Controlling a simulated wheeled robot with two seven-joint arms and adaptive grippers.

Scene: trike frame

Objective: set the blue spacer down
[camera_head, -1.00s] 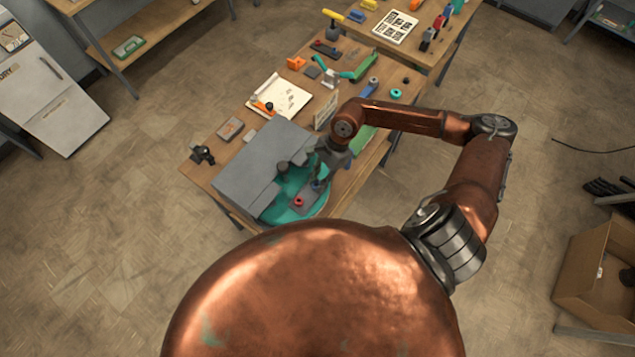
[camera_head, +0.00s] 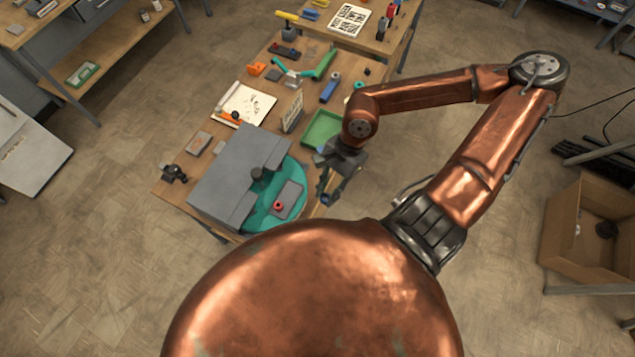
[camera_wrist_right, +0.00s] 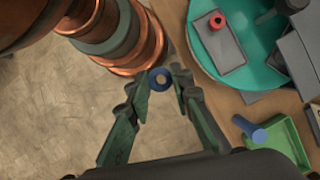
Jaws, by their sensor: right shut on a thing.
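My right gripper (camera_head: 328,196) is shut on the blue spacer, a small ring. In the right wrist view the blue spacer (camera_wrist_right: 158,79) sits between the fingertips of the right gripper (camera_wrist_right: 161,82), with bare floor behind it. The held spacer is small and partly hidden by the fingers in the head view. The gripper hangs beside the right edge of the table, to the right of the teal turntable (camera_head: 252,222). On the turntable lies a grey plate (camera_head: 292,193) carrying a red ring (camera_head: 278,205). My left gripper is out of view.
A large grey box-like fixture (camera_head: 225,190) covers the turntable's left side. A green tray (camera_head: 322,128) lies behind my right gripper; a blue part (camera_wrist_right: 258,135) shows by it.

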